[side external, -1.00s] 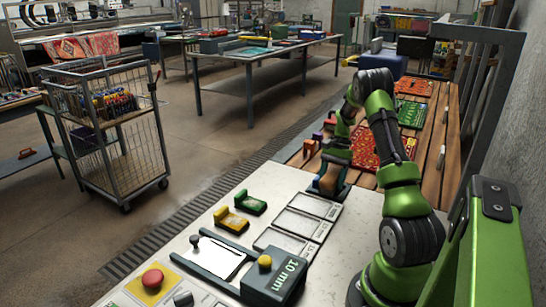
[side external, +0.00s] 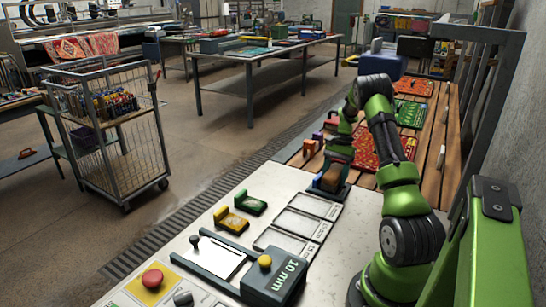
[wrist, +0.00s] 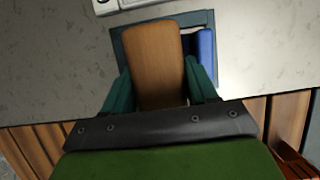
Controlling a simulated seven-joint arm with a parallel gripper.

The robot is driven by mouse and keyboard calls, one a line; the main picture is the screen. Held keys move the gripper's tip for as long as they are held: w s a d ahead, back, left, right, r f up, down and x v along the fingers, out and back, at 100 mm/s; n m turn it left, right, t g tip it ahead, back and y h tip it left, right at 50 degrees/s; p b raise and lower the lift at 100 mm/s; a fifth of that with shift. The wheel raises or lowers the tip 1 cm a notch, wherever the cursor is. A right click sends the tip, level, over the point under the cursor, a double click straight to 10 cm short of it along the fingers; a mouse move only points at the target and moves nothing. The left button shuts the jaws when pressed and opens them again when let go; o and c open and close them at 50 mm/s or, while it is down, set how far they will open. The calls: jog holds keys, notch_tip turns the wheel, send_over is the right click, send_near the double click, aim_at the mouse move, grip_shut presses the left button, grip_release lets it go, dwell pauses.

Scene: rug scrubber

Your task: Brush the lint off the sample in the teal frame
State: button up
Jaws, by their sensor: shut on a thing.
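My gripper (wrist: 160,92) points down at the far end of the pale worktop and is shut on a brown wooden block (wrist: 153,55), seemingly a brush back. Its dark green fingers press the block's two sides. The block stands in or just above a dark grey-blue holder (wrist: 119,42); I cannot tell if it is clear of it. Any bristles are hidden. In the side view the block (side external: 330,177) shows under the gripper. Rug samples lie on the slatted bench: a near red one (side external: 364,150), a green one (side external: 411,114) and a far red one (side external: 413,85). I cannot make out which frame is teal.
A blue piece (wrist: 206,50) sits close beside the block in the holder. Small orange blocks (side external: 309,147) stand beyond it. Yellow (side external: 231,220) and green (side external: 251,204) tools, empty outlined trays (side external: 302,222) and a 10 mm gauge (side external: 273,284) occupy the worktop.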

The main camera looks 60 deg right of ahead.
aim_at(331, 175)
jog(key=shift+d, duration=0.2)
jog(key=shift+a+f, duration=0.2)
jog(key=shift+a, duration=2.05)
jog(key=shift+d+r, duration=0.2)
jog(key=shift+d, duration=2.05)
jog(key=shift+a+f, duration=0.15)
jog(key=shift+a, duration=2.1)
jog(key=shift+d+r, duration=0.2)
jog(key=shift+d, duration=2.05)
jog(key=shift+r, duration=0.1)
jog(key=shift+r, duration=2.95)
